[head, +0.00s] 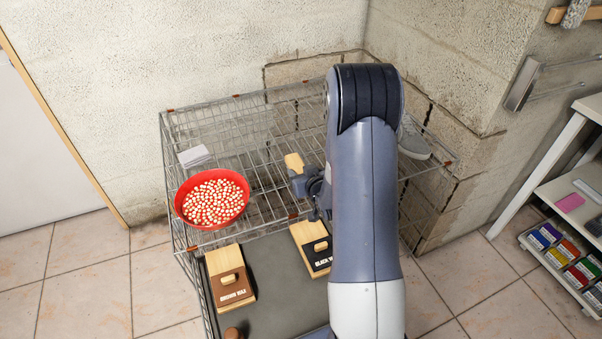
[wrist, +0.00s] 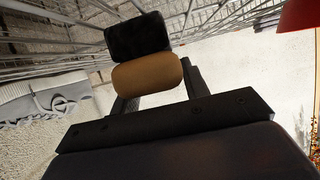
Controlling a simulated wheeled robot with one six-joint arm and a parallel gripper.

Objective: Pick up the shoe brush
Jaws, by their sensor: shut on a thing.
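The shoe brush has a light wooden body and black bristles. In the wrist view the brush (wrist: 147,74) sits between the two fingers of my gripper (wrist: 155,95), with its dark bristle side toward the wire rack. In the head view the pale wood of the brush (head: 294,162) shows at the tip of my gripper (head: 300,178), over the wire shelf. My gripper is shut on the brush. My arm hides part of the shelf behind it, and I cannot tell how far the brush is above the wires.
The wire rack (head: 262,170) carries a red bowl (head: 212,199) of small pale pieces, a white block (head: 194,156) and a grey shoe (head: 412,140). Below are wooden boxes marked brown wax (head: 231,278) and black wax (head: 312,246). A stone wall stands close behind.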

